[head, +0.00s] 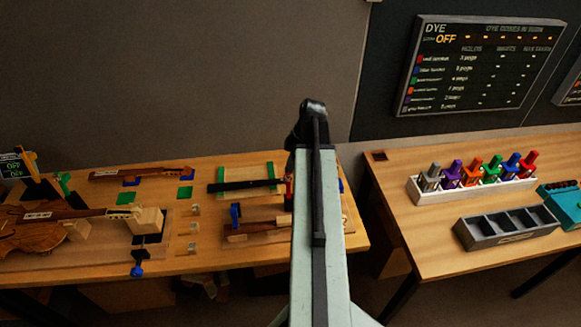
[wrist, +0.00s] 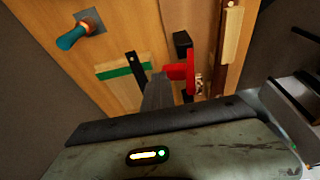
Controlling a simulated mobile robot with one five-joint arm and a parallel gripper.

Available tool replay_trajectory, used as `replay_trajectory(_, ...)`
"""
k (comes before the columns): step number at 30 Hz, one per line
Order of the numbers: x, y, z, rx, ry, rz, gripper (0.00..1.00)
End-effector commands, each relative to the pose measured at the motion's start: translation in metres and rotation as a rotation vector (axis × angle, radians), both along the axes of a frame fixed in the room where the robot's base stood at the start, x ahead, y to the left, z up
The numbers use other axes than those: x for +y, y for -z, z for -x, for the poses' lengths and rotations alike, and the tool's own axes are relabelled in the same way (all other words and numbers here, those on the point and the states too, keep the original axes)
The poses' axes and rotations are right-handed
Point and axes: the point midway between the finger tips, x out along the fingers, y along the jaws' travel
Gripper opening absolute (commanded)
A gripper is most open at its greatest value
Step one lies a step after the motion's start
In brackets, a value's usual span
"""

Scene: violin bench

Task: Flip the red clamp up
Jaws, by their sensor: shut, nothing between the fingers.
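The red clamp (wrist: 188,72) shows in the wrist view right of centre, with a rod reaching left and an upright red bar at its right. In the head view only a sliver of the red clamp (head: 289,190) shows beside my arm, which hides the rest. My gripper (wrist: 158,82) is shut and empty in the wrist view. Its tip lies just left of the clamp's rod end; I cannot tell whether they touch. My gripper cannot be made out in the head view.
A black block (wrist: 182,42) stands just beyond the clamp. A black bar (wrist: 137,68) and green strip (wrist: 122,73) lie left of it. A blue-handled lever (wrist: 78,36) is further left. The right-hand table (head: 425,262) holds colored bottles (head: 491,168) and a grey tray (head: 484,238).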

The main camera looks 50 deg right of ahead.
Motion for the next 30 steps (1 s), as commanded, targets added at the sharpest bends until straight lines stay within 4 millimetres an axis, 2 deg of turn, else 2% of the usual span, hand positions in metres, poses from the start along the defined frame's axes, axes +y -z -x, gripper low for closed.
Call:
replay_trajectory(6, 0.009, -0.004, 0.01, 0.002, -0.001, -0.002, 0.0)
replay_trajectory(13, 0.01, -0.005, 0.012, 0.006, -0.002, -0.003, 0.0)
replay_trajectory(17, 0.01, -0.015, 0.011, 0.006, -0.003, -0.002, 0.0)
replay_trajectory(20, 0.009, -0.03, 0.009, 0.001, -0.003, -0.001, 0.0)
replay_trajectory(24, 0.007, -0.06, 0.006, -0.007, -0.003, 0.002, 0.0)
replay_trajectory(30, -0.009, -0.107, 0.012, -0.008, 0.0, 0.003, 0.0)
